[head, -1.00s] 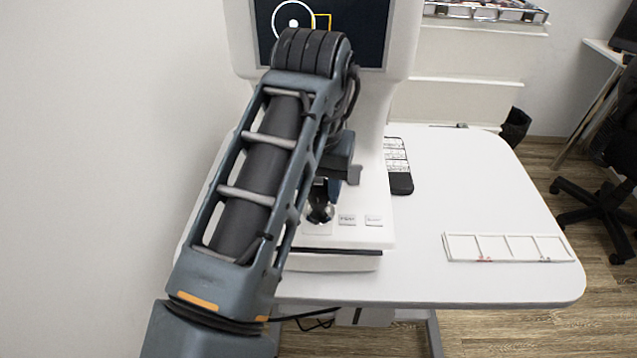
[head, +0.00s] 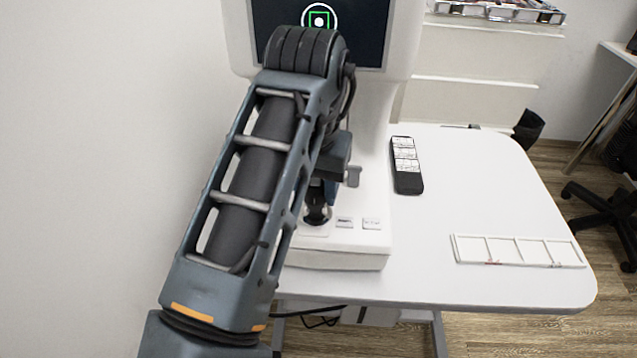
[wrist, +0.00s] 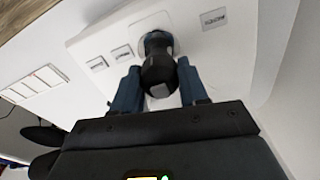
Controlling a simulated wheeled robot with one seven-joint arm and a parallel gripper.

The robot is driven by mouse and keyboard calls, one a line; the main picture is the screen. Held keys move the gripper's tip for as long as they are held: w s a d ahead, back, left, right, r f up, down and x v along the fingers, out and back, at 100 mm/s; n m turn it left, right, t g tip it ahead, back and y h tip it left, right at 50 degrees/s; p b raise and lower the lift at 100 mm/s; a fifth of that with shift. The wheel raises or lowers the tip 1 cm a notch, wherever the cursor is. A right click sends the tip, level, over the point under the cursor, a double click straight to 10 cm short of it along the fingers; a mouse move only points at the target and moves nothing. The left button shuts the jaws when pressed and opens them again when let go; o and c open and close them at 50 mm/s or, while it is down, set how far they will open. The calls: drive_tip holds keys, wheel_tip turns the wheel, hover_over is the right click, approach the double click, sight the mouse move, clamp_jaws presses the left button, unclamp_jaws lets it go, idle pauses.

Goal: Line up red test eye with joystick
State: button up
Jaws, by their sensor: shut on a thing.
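The black joystick (wrist: 160,66) stands on the white base of the eye-test machine (head: 335,258). My gripper (wrist: 161,84) is shut on it, with one blue finger on each side in the wrist view. In the head view the joystick's foot (head: 315,216) shows below my gripper (head: 322,192), and my arm hides the rest. The machine's dark screen (head: 360,32) shows a white ring (head: 305,21) with a white dot (head: 319,21) at its centre. A green square outline (head: 311,27) surrounds the dot inside the ring. I see no red test eye.
The white table (head: 470,190) carries a black remote-like device (head: 407,178) right of the base and a flat white four-part frame (head: 518,239) near its front right. The table between them is clear. A dark office chair (head: 600,205) stands at the far right.

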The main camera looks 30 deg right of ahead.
sight(315, 188)
idle(0.3)
drive_tip(key=o, duration=1.2)
drive_tip(key=shift+c, duration=0.2)
drive_tip(key=r, duration=0.7)
drive_tip(key=shift+s+a+r+p, duration=0.3)
drive_tip(key=shift+r, duration=0.1)
drive_tip(key=shift+s, duration=0.15)
